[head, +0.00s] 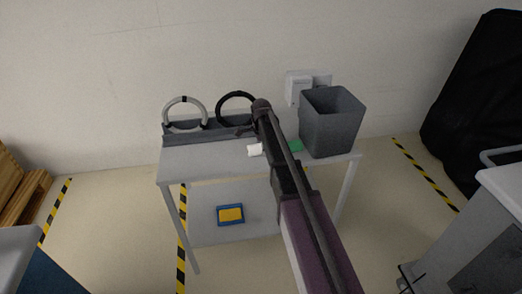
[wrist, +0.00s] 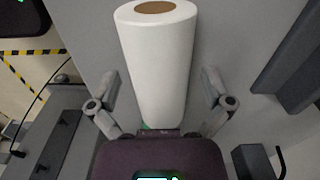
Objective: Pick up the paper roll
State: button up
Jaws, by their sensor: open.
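The paper roll (wrist: 158,70) is a white cylinder with a brown core in its end, large in the middle of the wrist view. A small white piece (head: 254,149), perhaps part of the roll, shows on the table beside my arm in the head view; my arm hides the area next to it. My gripper (wrist: 160,84) is open, with one finger on each side of the roll in the picture. I cannot tell how far the roll reaches in between the fingers. In the head view my gripper (head: 262,110) is above the table.
The grey table (head: 205,160) carries a dark grey bin (head: 329,130) at the right and a rail at the back with a light ring (head: 165,112) and a black ring (head: 219,105). A green thing (head: 296,146) lies near the bin. A blue-and-yellow item (head: 230,214) is on the lower shelf.

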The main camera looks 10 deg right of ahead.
jog(key=c, duration=1.3)
jog(key=shift+r, duration=0.1)
notch_tip(320, 180, up, 4)
jog(key=p, duration=0.4)
jog(key=shift+s, duration=0.1)
jog(key=s+d, duration=0.1)
jog(key=s, duration=0.4)
jog(key=s+d, duration=0.1)
jog(key=s, duration=0.4)
jog(key=s+d+p, duration=0.1)
jog(key=s, duration=0.4)
jog(key=shift+s+d+r, duration=0.25)
jog(key=shift+r, duration=0.15)
